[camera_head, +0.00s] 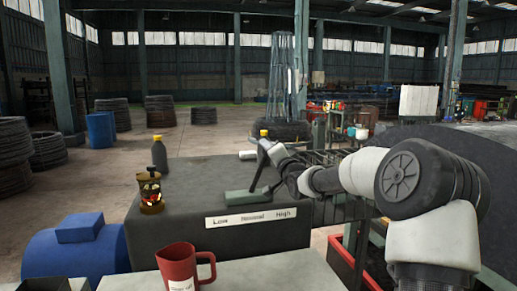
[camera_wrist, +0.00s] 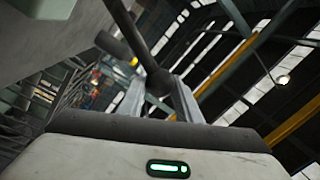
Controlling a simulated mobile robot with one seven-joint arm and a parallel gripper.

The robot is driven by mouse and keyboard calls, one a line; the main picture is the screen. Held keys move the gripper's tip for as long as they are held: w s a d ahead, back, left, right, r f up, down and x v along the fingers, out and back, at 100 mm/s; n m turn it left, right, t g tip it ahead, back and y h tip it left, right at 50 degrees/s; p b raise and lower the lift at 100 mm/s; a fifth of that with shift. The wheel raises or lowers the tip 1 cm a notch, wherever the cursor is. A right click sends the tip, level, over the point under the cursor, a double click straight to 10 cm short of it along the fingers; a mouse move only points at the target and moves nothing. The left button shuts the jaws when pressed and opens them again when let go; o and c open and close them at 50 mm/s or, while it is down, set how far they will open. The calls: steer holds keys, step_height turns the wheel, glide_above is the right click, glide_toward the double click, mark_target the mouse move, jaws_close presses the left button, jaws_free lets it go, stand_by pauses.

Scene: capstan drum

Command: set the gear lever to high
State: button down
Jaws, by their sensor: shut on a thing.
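The gear lever (camera_head: 259,178) is a dark rod rising from a green base (camera_head: 240,196) on the grey housing. My gripper (camera_head: 267,151) is at the lever's upper end, reaching in from the right. In the wrist view the lever's dark rod (camera_wrist: 133,38) runs down to a round end between the two fingers of my gripper (camera_wrist: 160,88), which is shut on it. The fingertips are small and partly hidden in the head view.
A brass and red pot-like fitting (camera_head: 150,192) and a dark bottle (camera_head: 159,153) stand on the housing's left side. A red mug (camera_head: 181,267) stands on a pale surface in front. A blue motor-like body (camera_head: 78,250) is at the left. The housing top between fitting and lever is clear.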

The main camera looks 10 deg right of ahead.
steer(key=shift+d+f+m, duration=0.55)
steer(key=shift+d+m, duration=0.15)
steer(key=shift+d, duration=0.15)
steer(key=shift+f, duration=0.1)
steer(key=c, duration=1.3)
jaws_free()
steer(key=shift+d, duration=0.15)
steer(key=shift+s, duration=0.1)
steer(key=s+d+f+b, duration=0.1)
steer(key=s, duration=1.6)
steer(key=shift+f, duration=0.35)
